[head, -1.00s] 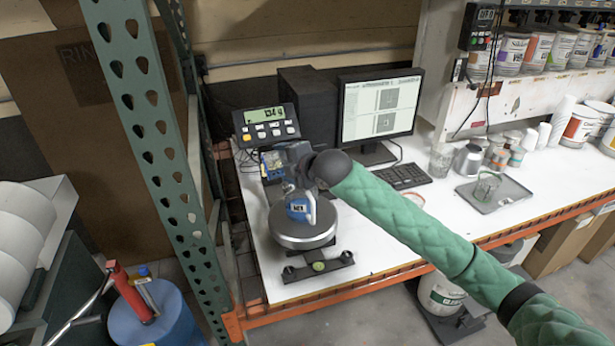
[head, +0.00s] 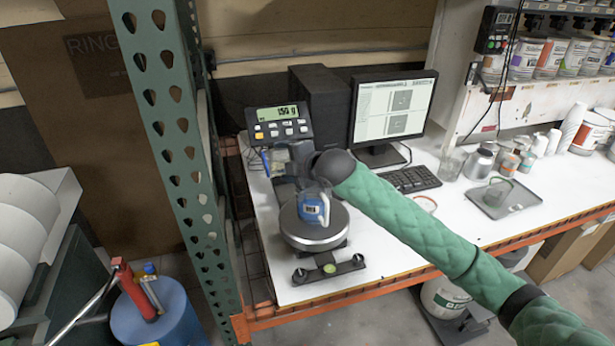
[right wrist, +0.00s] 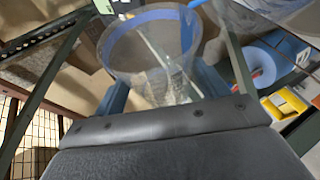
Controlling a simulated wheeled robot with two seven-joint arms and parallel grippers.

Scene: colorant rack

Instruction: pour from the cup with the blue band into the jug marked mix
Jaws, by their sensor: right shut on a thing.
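The jug marked mix (head: 313,209), white and blue with a small label, stands upright on the round grey scale pan (head: 312,238). My right gripper (head: 283,167) is above and behind the jug in the head view, partly hidden by my own green-sleeved arm. In the right wrist view, the clear cup with the blue band (right wrist: 143,55) is between the blue fingers of my right gripper (right wrist: 162,88), which is shut on it. The cup looks tilted there, and its contents cannot be made out. In the head view the cup is mostly hidden. My left gripper is out of view.
The scale display (head: 278,122) stands behind the pan. A monitor (head: 393,108) and keyboard (head: 408,179) are to its right. A grey tray (head: 492,203) holds a clear vessel. A green rack post (head: 175,150) rises at the left.

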